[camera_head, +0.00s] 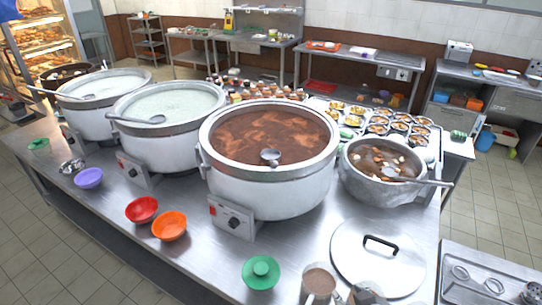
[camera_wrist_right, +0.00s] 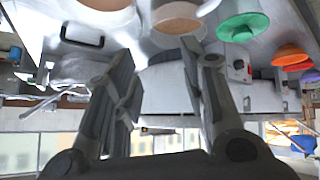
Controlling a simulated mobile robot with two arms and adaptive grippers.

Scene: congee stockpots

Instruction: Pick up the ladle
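Several metal ladles rest in the pots. One ladle (camera_head: 270,155) shows its bowl on the brown food in the large middle stockpot (camera_head: 266,195); its handle is not clear. Another ladle's handle (camera_head: 432,182) sticks out right from the smaller grey pot (camera_head: 382,185). One ladle (camera_head: 140,120) lies across the second white-filled stockpot (camera_head: 165,150), and one (camera_head: 60,92) across the leftmost stockpot (camera_head: 100,120). My right gripper (camera_wrist_right: 157,55) is open and empty in the right wrist view, with no ladle between its fingers. My left gripper is not in view.
Two cups, one clear (camera_head: 320,282), stand at the counter's front edge by a round lid (camera_head: 350,262) with a black handle. Small filled bowls (camera_head: 378,128) stand behind.

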